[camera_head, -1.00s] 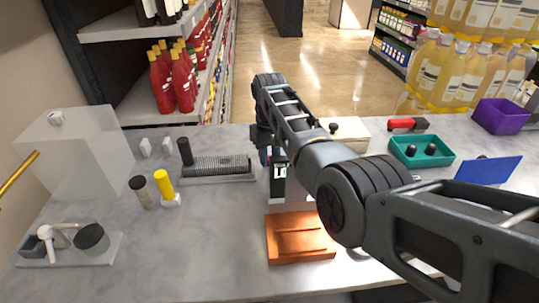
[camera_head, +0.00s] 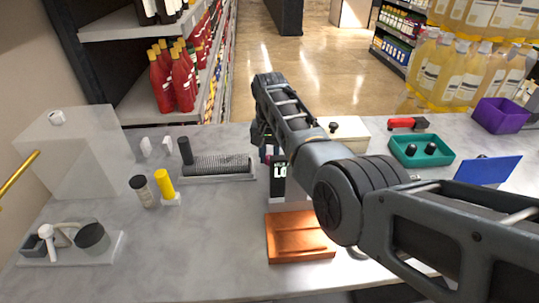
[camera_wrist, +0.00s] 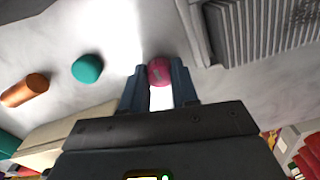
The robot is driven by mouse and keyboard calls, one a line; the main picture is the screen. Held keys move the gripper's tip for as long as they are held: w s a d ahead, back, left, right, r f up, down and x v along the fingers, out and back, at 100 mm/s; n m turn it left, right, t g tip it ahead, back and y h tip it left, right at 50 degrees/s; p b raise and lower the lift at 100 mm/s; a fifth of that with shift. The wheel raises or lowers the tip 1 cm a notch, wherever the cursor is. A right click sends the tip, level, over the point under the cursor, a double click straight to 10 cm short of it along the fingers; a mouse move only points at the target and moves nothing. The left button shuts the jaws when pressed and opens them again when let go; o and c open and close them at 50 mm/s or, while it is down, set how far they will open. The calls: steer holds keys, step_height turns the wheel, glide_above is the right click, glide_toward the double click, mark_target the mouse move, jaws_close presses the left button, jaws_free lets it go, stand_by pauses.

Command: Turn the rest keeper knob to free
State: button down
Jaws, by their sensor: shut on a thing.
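A round magenta knob (camera_wrist: 160,72) with a small grey mark sits between my two fingertips in the wrist view. My gripper (camera_wrist: 158,88) is shut on it. In the head view my arm hides most of the gripper and the knob. A dark label (camera_head: 280,171) with white letters, partly covered, shows just below the gripper. The letters I can read are "LO". I cannot see a marking for free or tell the knob's angle.
In the wrist view a teal knob (camera_wrist: 87,68) and an orange cylinder (camera_wrist: 25,90) lie left of the gripper. A ridged grey block (camera_head: 220,167) is close by on the left. A copper-coloured plate (camera_head: 298,238) lies in front.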

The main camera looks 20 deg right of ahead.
steer(key=shift+w+r, duration=0.1)
stand_by(0.3)
steer(key=c, duration=0.9)
jaws_free()
steer(key=shift+o, duration=0.2)
steer(key=shift+r, duration=3.85)
